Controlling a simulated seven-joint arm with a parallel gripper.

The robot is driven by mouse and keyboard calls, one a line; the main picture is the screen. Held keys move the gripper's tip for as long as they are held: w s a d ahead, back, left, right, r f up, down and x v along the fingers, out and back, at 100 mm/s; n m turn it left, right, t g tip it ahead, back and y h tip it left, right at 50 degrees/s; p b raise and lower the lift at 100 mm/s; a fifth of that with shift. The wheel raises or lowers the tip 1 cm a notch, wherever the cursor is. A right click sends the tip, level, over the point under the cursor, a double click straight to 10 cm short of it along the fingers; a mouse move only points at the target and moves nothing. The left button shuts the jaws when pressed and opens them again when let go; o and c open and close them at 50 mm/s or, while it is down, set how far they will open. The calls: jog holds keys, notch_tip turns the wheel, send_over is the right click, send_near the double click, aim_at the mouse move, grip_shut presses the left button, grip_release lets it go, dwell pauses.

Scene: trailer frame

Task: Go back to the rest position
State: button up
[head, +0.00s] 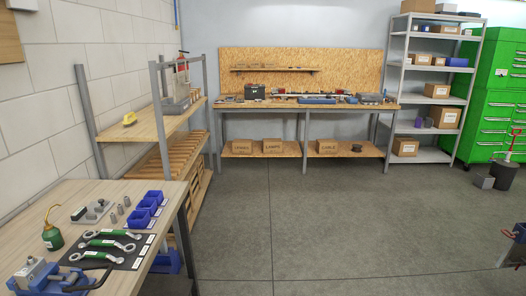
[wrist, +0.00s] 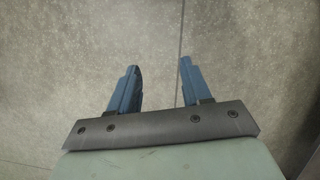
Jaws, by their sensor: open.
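My gripper (wrist: 159,70) shows in the wrist view with its two blue fingers spread well apart. Nothing is between the fingers. It points at the bare grey floor (wrist: 50,50), which has thin dark seams. My gripper is not visible in the head view, so its place relative to the benches cannot be told.
A wooden bench (head: 174,190) at front left holds wrenches (head: 105,243), blue bins (head: 148,207), a green oil can (head: 51,236) and a blue vise (head: 50,280). A workbench (head: 290,107), grey shelf (head: 409,90) and green cabinet (head: 490,90) stand behind. The middle floor is clear.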

jog(key=s+d+m+g, duration=0.1)
jog(key=s+d, duration=0.1)
jog(key=s, duration=0.8)
jog(key=s+d+f+m+g, duration=0.1)
jog(key=s+d, duration=0.1)
jog(key=s, duration=0.9)
jog(key=shift+d+g+y, duration=0.35)
jog(key=shift+g+y, duration=0.05)
jog(key=shift+f, duration=0.1)
